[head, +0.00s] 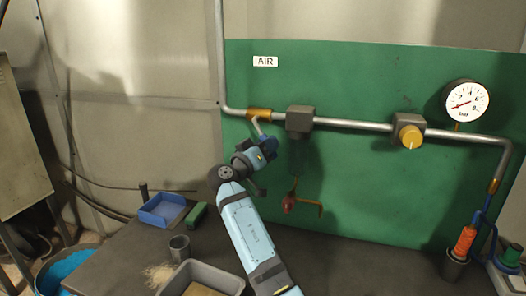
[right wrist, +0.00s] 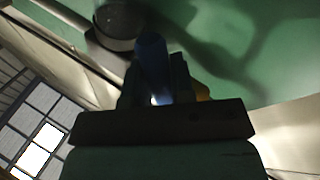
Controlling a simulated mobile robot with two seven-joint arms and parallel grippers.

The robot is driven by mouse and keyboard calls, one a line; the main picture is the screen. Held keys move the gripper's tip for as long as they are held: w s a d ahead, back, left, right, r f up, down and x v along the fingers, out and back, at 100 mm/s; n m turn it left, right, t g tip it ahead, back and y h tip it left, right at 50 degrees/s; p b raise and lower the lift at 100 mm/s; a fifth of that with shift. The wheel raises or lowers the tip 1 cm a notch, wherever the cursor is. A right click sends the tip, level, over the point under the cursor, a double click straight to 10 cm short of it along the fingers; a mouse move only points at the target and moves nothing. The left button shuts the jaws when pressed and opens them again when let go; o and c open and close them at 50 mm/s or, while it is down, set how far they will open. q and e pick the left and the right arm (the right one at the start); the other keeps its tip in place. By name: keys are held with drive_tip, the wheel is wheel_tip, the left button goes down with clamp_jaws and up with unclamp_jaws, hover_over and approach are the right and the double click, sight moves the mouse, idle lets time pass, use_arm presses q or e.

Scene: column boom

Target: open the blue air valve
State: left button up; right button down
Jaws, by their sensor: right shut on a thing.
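The air valve has a brass body (head: 259,113) on the grey pipe at the left of the green panel, below the AIR sign. In the right wrist view the blue handle (right wrist: 151,58) stands between the dark fingers (right wrist: 155,88). My left gripper is out of view.
A grey block (head: 300,119) sits on the pipe just right of the valve. Further right are a yellow knob (head: 411,136) and a gauge (head: 466,101). On the bench below are a blue tray (head: 163,210), a grey cup (head: 179,247) and a grey bin (head: 172,284).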

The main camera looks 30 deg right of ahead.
drive_tip(key=shift+s+d+r+n, duration=0.15)
drive_tip(key=shift+n, duration=0.25)
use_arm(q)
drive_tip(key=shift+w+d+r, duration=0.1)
use_arm(e)
drive_tip(key=shift+r, duration=0.1)
drive_tip(key=c, duration=1)
unclamp_jaws()
drive_tip(key=shift+d, duration=0.1)
drive_tip(key=shift+s+a, duration=0.1)
drive_tip(key=shift+a, duration=0.15)
use_arm(q)
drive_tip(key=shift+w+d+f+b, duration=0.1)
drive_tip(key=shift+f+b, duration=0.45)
drive_tip(key=shift+b, duration=0.3)
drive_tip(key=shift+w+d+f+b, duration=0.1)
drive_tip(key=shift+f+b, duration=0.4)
drive_tip(key=shift+b, duration=0.3)
use_arm(e)
drive_tip(key=shift+f+v, duration=0.15)
drive_tip(key=shift+v, duration=3.2)
drive_tip(key=shift+f+v, duration=0.2)
drive_tip(key=shift+v, duration=3.1)
